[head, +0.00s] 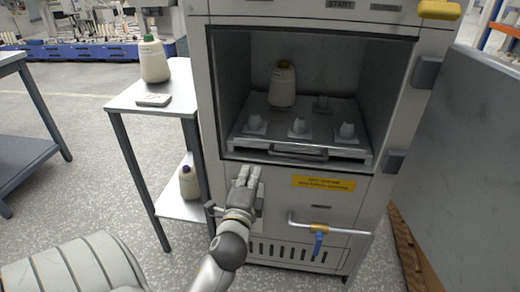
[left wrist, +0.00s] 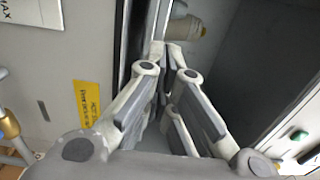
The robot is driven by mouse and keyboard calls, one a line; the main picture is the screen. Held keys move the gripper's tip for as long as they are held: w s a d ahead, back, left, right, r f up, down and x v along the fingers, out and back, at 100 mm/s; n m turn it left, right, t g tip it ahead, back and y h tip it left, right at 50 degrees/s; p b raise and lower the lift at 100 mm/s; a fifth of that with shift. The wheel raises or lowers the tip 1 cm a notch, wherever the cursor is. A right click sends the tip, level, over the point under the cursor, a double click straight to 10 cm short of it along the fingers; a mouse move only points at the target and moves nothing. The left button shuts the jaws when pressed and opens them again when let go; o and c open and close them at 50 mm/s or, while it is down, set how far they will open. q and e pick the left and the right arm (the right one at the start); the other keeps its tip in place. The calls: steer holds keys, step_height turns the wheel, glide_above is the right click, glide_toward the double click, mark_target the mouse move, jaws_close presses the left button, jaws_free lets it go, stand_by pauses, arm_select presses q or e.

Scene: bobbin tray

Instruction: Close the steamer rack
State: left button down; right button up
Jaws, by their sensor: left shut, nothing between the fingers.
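The steamer rack (head: 275,124) is a grey metal tray with several short pegs, low in the open steamer chamber. Its front edge with a bar handle (head: 300,151) is at the chamber mouth. How far out it stands is hard to tell. One cream bobbin with an orange top (head: 283,86) stands at its back left; it also shows in the left wrist view (left wrist: 186,30). My left gripper (head: 247,171) is shut and empty, in front of the cabinet, below and left of the handle. My right gripper is not in view.
The steamer door (head: 465,140) hangs wide open on the right. A pipe with a blue valve handle (head: 318,242) sticks out below the chamber. A side table (head: 125,98) on the left holds a green-topped bobbin (head: 153,62); a purple-topped bobbin (head: 187,183) stands on its lower shelf.

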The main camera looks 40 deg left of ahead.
mark_target(260, 142)
arm_select(q)
steer(key=x, duration=1)
steer(key=shift+w+a+b, duration=0.1)
steer(key=shift+w+b, duration=0.1)
steer(key=shift+b, duration=0.2)
steer(key=shift+x, duration=0.8)
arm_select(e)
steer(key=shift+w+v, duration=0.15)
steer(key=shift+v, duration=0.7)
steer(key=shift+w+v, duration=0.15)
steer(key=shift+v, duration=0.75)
arm_select(q)
steer(key=x, duration=0.3)
steer(key=shift+w, duration=0.35)
steer(key=shift+w+a, duration=0.25)
steer(key=shift+w, duration=0.05)
steer(key=shift+r, duration=0.3)
steer(key=shift+a, duration=0.1)
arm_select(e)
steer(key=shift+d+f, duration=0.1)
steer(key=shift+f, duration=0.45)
arm_select(q)
steer(key=shift+r, duration=0.15)
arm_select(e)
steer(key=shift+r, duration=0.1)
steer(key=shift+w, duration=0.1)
